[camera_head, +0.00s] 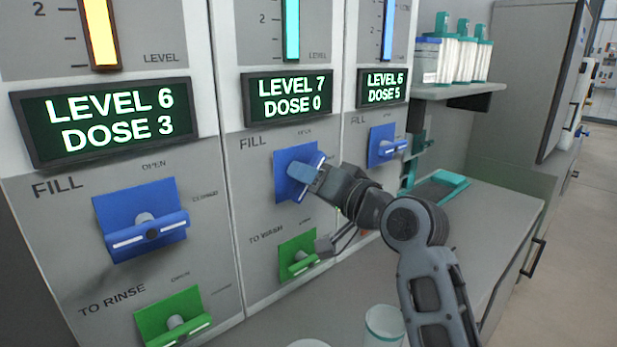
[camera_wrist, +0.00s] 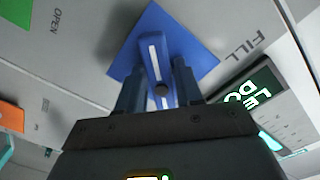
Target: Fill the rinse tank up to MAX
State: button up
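My gripper (camera_head: 318,180) is at the blue FILL handle (camera_head: 301,181) of the middle panel, whose display (camera_head: 288,96) reads LEVEL 7, DOSE 0. In the wrist view the blue handle (camera_wrist: 156,60) lies between the two fingers (camera_wrist: 158,88), which appear shut on it. This handle stands tilted, unlike the nearly level left FILL handle (camera_head: 147,231). Above the display is a teal level column (camera_head: 292,28); its top and any MAX mark are out of view. The tanks' names are out of view.
Green TO RINSE (camera_head: 177,325) and TO WASH (camera_head: 299,259) handles sit below. A whitish cup (camera_head: 383,325) stands on the counter (camera_head: 490,230).

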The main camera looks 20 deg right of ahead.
jog(key=shift+o, duration=1)
jog(key=v, duration=0.7)
jog(key=shift+s+b, duration=0.35)
jog(key=shift+b, duration=0.05)
jog(key=shift+w+d+r, duration=0.1)
jog(key=shift+d+r, duration=0.05)
jog(key=shift+d, duration=0.1)
dwell(1.3)
